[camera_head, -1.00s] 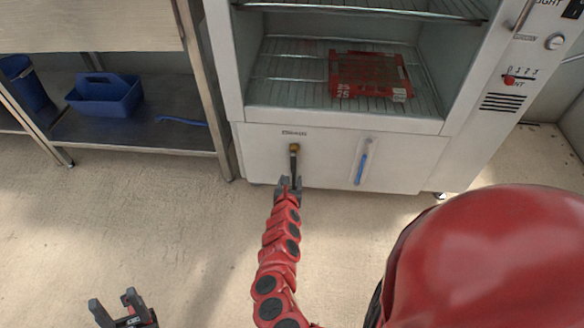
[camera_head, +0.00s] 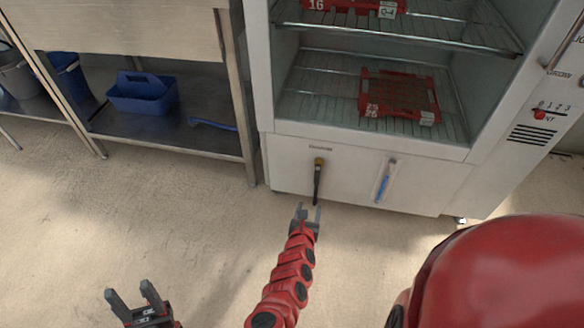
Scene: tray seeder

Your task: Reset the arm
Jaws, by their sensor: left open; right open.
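My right arm, red and segmented, reaches up the middle of the view. Its gripper (camera_head: 306,213) is open and empty, just below the black drain handle (camera_head: 318,184) on the cabinet's lower front, with a small gap between them. My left gripper (camera_head: 133,297) is open and empty over the floor at the lower left. The rest of the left arm is out of view below.
The white cabinet (camera_head: 290,165) stands open, with red trays (camera_head: 399,96) on its wire shelves. A blue gauge (camera_head: 383,186) is on its lower front. A steel table (camera_head: 165,145) at left holds a blue caddy (camera_head: 143,98). The floor (camera_head: 120,220) between is clear.

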